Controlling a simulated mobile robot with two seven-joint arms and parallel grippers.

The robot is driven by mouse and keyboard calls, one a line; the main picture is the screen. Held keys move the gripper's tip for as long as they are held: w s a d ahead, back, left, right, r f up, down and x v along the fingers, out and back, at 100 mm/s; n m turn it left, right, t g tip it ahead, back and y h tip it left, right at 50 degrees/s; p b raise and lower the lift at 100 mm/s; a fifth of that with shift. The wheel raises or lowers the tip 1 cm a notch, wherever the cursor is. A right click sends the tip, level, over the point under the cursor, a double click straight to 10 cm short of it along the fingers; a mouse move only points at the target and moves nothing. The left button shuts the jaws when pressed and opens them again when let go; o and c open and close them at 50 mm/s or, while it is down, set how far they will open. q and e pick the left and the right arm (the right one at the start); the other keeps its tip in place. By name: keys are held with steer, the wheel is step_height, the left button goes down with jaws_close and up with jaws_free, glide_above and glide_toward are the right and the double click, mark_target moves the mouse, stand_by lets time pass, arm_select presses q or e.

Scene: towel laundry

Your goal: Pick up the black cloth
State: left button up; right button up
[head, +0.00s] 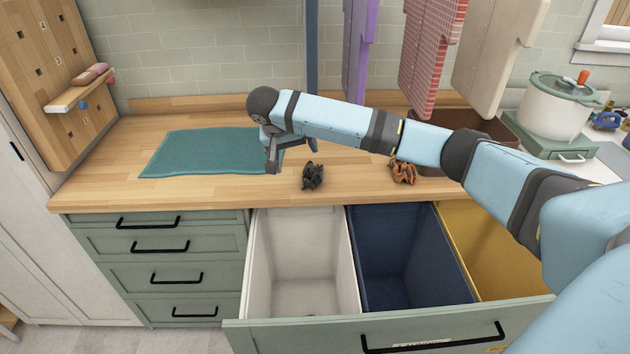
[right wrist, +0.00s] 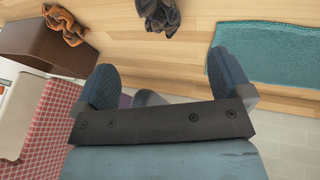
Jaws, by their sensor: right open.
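The black cloth (head: 313,176) lies crumpled on the wooden counter, near its front edge above the open drawer. It also shows at the top of the right wrist view (right wrist: 158,14). My right gripper (head: 292,156) is open and empty, just behind and left of the black cloth in the head view, apart from it. In the right wrist view the two fingers (right wrist: 166,80) are spread wide with nothing between them. My left gripper is in neither view.
A teal towel (head: 190,153) lies flat to the left. An orange-brown cloth (head: 403,173) lies to the right, by a brown box (head: 480,125). Below is an open drawer with white (head: 300,245), navy (head: 408,250) and yellow bins (head: 490,250). Garments (head: 430,55) hang behind.

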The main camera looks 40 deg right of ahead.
mark_target(310, 171)
steer(key=x, duration=0.8)
steer(key=shift+w+x, duration=0.15)
steer(key=shift+x, duration=1.2)
steer(key=shift+w+x, duration=0.15)
steer(key=shift+x, duration=1.2)
steer(key=shift+d+r, duration=0.1)
steer(key=shift+d, duration=0.05)
steer(key=shift+c, duration=0.5)
steer(key=c, duration=0.9)
